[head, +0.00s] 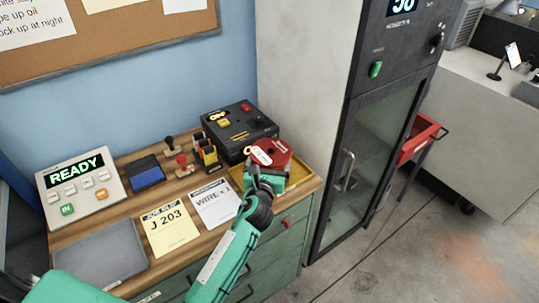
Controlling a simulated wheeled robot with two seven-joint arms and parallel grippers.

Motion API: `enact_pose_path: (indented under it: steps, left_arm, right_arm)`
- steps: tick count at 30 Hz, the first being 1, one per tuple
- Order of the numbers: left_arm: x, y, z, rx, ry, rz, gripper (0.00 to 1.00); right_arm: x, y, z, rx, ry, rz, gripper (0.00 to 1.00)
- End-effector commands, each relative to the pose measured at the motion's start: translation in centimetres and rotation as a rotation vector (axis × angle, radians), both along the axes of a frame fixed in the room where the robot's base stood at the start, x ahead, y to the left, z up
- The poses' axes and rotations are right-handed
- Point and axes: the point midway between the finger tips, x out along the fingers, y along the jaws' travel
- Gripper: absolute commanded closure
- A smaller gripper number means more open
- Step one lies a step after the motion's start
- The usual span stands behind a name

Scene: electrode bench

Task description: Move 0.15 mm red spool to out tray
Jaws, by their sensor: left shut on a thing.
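The red spool (281,150), with a white tag (261,155) on its near left side, is at the right end of the wooden bench top. My left gripper (267,177) is shut on it from the near side. The spool is over the yellow tray (300,172); I cannot tell whether it touches the tray floor. The gripper and arm hide the near part of the spool and of the tray. No label shows on the tray, and the tag's print is too small to read. My right gripper is not in view.
A black device (238,130) stands close behind the spool. A small holder (208,153) and stamps (182,162) are left of it. Paper slips (170,229), a grey mat (98,258) and a READY panel (82,187) lie further left. A tall cabinet (365,150) stands right of the bench.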

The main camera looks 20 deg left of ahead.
Motion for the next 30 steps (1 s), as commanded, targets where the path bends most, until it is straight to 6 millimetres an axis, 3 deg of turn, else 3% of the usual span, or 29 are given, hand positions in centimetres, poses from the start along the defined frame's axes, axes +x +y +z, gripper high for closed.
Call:
enact_pose_path:
  steps: [1, 11, 12, 13, 23, 30]
  left_arm:
    - [0.2, -0.1, 0.8, -0.001, -0.018, -0.003, 0.81]
    - [0.2, -0.1, 0.7, 0.0, -0.018, -0.004, 0.81]
    - [0.0, 0.0, -0.3, 0.0, 0.0, 0.0, 0.05]
    - [0.0, 0.0, -0.3, 0.0, 0.0, 0.0, 0.0]
    - [-0.6, -0.1, -0.4, 0.001, -0.001, -0.001, 0.0]
    - [-4.5, -0.5, -0.6, 0.001, 0.0, -0.001, 0.0]
  right_arm:
    - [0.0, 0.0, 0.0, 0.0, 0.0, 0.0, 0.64]
    - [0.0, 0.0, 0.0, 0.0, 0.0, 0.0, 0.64]
    - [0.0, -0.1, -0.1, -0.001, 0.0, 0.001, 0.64]
    - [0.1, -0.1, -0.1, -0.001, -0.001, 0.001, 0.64]
    - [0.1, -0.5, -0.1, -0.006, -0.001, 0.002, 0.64]
    - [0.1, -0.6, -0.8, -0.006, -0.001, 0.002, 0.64]
